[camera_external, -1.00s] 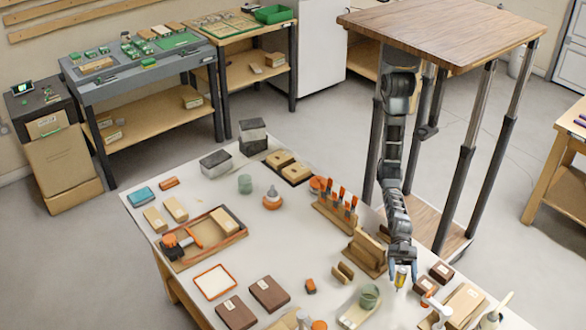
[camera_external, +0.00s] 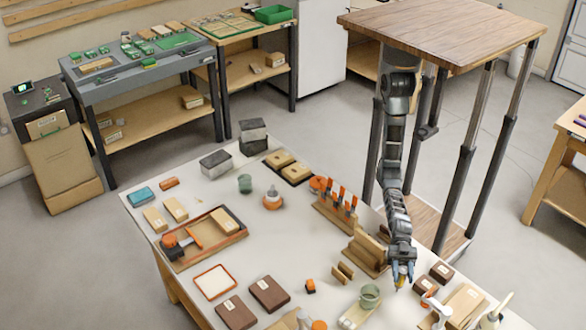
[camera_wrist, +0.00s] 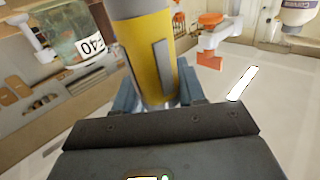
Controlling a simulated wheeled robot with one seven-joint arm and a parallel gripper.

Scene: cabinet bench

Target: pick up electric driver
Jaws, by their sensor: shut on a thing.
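A yellow cylindrical tool with a grey top, which looks like the electric driver (camera_wrist: 152,62), stands upright between my fingers in the wrist view. Its top end is cut off by the picture edge. In the external view the driver (camera_external: 402,271) is a small yellow spot, mostly hidden by my gripper (camera_external: 401,280), near the right front of the white table. My gripper also shows in the wrist view (camera_wrist: 158,102), with its blue-grey fingers shut on the driver from both sides. I cannot tell whether the driver's lower end touches the table.
A greenish jar (camera_external: 369,296) stands just left of my gripper, and it shows labelled in the wrist view (camera_wrist: 78,35). Brown boxes (camera_external: 441,272) lie close on the right. A wooden holder (camera_external: 366,256) stands behind on the left. An orange-topped item (camera_wrist: 211,20) is at the wrist view's right.

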